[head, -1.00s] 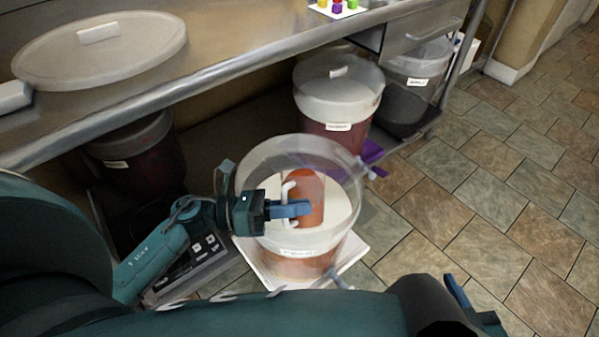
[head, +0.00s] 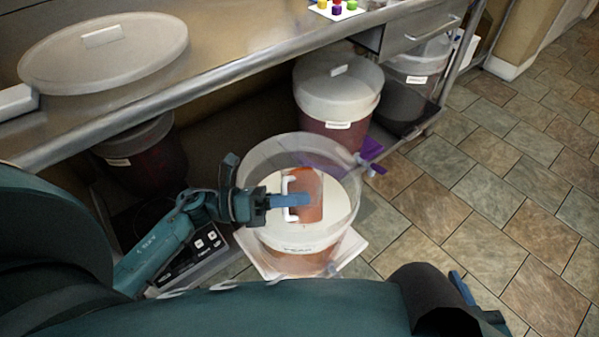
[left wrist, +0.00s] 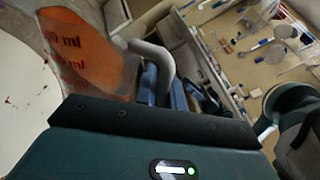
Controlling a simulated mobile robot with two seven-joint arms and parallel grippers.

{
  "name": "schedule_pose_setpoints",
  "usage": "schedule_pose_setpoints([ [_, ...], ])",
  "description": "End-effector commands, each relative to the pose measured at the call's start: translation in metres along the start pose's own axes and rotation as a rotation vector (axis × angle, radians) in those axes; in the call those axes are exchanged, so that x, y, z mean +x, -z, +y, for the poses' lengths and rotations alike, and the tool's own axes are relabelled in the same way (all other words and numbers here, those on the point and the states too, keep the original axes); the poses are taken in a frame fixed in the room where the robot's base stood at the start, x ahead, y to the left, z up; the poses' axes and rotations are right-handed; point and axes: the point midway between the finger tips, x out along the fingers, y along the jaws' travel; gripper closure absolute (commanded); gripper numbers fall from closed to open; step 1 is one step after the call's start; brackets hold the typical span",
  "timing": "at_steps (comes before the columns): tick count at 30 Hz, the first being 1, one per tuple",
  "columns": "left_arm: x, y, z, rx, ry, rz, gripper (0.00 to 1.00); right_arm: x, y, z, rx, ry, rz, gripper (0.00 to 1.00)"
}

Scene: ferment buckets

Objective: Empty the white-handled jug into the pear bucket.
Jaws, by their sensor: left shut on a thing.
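The jug (head: 309,194), clear with an orange tint and a white handle (head: 287,187), is held over the open mouth of a clear bucket (head: 297,244). The bucket's small front label seems to read "PEAR", and a pale surface shows inside. My left gripper (head: 291,200) is shut on the handle. In the left wrist view the jug (left wrist: 88,55) shows orange ml marks and looks tilted; its handle (left wrist: 160,60) lies between the fingers (left wrist: 165,88). I cannot make out a pouring stream. My right gripper (head: 462,292) shows only partly at the lower right.
The bucket stands on a white board (head: 350,250) on the floor. Lidded buckets (head: 338,92) stand under the steel table (head: 230,75), and a large lid (head: 70,60) lies on top. Tiled floor at right is clear.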

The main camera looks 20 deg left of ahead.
Motion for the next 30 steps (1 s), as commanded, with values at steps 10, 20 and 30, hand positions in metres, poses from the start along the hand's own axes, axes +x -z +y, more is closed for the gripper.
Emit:
schedule_pose_setpoints([
  [10, 0.001, -0.005, -0.003, -0.025, 0.004, -0.003, 1.0, -0.005, 0.008, 0.001, 0.018, -0.005, 0.01, 0.64],
  [20, 0.001, -0.008, -0.004, -0.048, 0.005, -0.004, 1.0, -0.007, 0.012, 0.003, 0.026, -0.011, 0.015, 0.64],
  [30, 0.001, -0.011, -0.005, -0.074, 0.007, -0.005, 1.0, -0.012, 0.014, 0.005, 0.042, -0.018, 0.01, 0.64],
])
